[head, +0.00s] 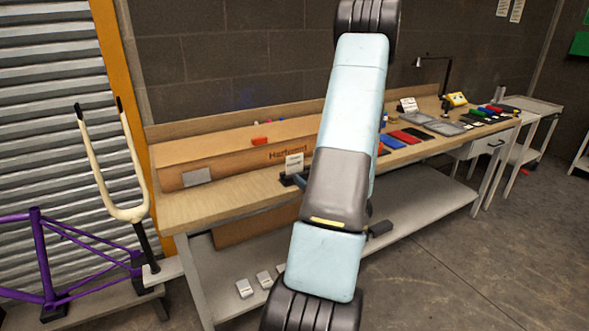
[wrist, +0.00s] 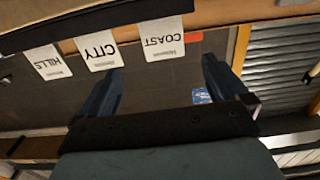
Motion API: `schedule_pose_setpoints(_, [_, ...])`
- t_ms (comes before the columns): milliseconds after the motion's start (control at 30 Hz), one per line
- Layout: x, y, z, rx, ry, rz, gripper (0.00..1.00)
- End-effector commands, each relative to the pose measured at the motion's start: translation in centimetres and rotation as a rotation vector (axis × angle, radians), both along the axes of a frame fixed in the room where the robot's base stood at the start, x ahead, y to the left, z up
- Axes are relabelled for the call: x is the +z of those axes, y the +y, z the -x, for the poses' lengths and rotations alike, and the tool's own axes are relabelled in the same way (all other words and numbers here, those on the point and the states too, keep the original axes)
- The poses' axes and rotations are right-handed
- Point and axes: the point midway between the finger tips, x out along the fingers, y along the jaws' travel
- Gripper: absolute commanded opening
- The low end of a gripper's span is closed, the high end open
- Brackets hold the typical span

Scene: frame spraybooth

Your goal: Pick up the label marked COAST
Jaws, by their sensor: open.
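The label marked COAST (wrist: 162,38) is a white card with black print, upside down at the top of the wrist view. It lies between the lines of my two fingers and ahead of their tips. The CITY label (wrist: 98,50) and the HILLS label (wrist: 47,62) sit to its left in a row. My gripper (wrist: 162,66) is open, with nothing between its dark blue fingers. My arm hides part of the bench there.
The wooden workbench (head: 235,207) carries a long cardboard box (head: 225,160), a small white sign (head: 294,162) and coloured items farther right. A purple bike frame (head: 40,255) and a cream fork (head: 125,213) stand at left. Concrete floor (head: 440,265) is clear at right.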

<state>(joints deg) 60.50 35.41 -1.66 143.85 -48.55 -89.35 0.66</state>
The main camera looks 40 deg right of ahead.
Motion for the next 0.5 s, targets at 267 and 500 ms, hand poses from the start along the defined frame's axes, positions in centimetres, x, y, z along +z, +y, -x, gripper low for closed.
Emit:
schedule_pose_setpoints(267, [-0.2,-0.7,-2.3,0.001,-0.02,-0.005,1.0])
schedule_pose_setpoints(500, [-0.3,-1.6,-6.2,0.0,-0.018,-0.005,1.0])
